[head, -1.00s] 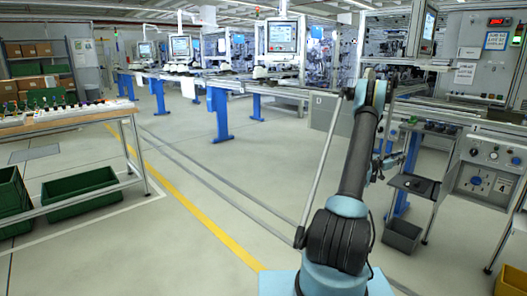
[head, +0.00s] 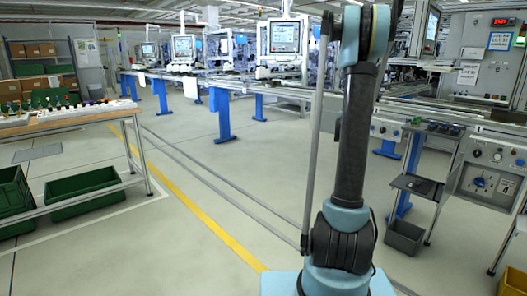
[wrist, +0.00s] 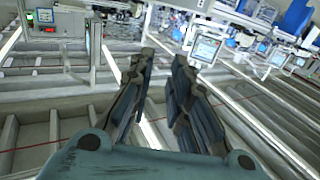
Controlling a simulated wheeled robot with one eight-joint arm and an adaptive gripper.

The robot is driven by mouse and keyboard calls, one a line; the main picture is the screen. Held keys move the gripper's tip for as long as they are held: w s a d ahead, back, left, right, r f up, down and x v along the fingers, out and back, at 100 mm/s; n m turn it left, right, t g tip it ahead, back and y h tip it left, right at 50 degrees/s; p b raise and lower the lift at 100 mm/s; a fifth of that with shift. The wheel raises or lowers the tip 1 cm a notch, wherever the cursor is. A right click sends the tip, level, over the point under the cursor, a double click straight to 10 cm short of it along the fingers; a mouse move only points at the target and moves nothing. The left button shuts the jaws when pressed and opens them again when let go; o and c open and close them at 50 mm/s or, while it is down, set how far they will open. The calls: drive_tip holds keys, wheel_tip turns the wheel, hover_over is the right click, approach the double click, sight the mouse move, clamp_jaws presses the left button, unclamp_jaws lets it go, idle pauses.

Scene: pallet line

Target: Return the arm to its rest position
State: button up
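My arm stands upright in the right half of the head view, and its upper end reaches the top edge of the picture. My gripper is out of the head view. In the wrist view my gripper (wrist: 160,70) shows its two fingers apart, with a gap between them and nothing held. The fingers point out over the line and hall in a tilted view.
A wooden workbench (head: 70,119) with small parts stands at the left, with green crates (head: 83,190) below. The conveyor line with monitors (head: 284,37) runs across the back. The middle floor is clear.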

drive_tip(key=s+a+f+n+g+y, duration=0.2)
drive_tip(key=s+a+g+y, duration=0.15)
drive_tip(key=s+a, duration=0.7)
drive_tip(key=s+a+f+n+g+y, duration=0.2)
drive_tip(key=s+a+n+y, duration=0.15)
drive_tip(key=s+a, duration=0.7)
drive_tip(key=s+a+f+g, duration=0.1)
drive_tip(key=s+f+g, duration=0.2)
drive_tip(key=s, duration=0.9)
drive_tip(key=s+a+f+m+g, duration=0.1)
drive_tip(key=s+f+g, duration=0.2)
drive_tip(key=s+f, duration=0.5)
drive_tip(key=s+a+f+g+h, duration=0.1)
drive_tip(key=s+f+g, duration=0.2)
drive_tip(key=s, duration=1.3)
drive_tip(key=x, duration=0.3)
drive_tip(key=shift+s, duration=0.3)
drive_tip(key=shift+f+m+g, duration=0.1)
drive_tip(key=shift+m+g, duration=0.15)
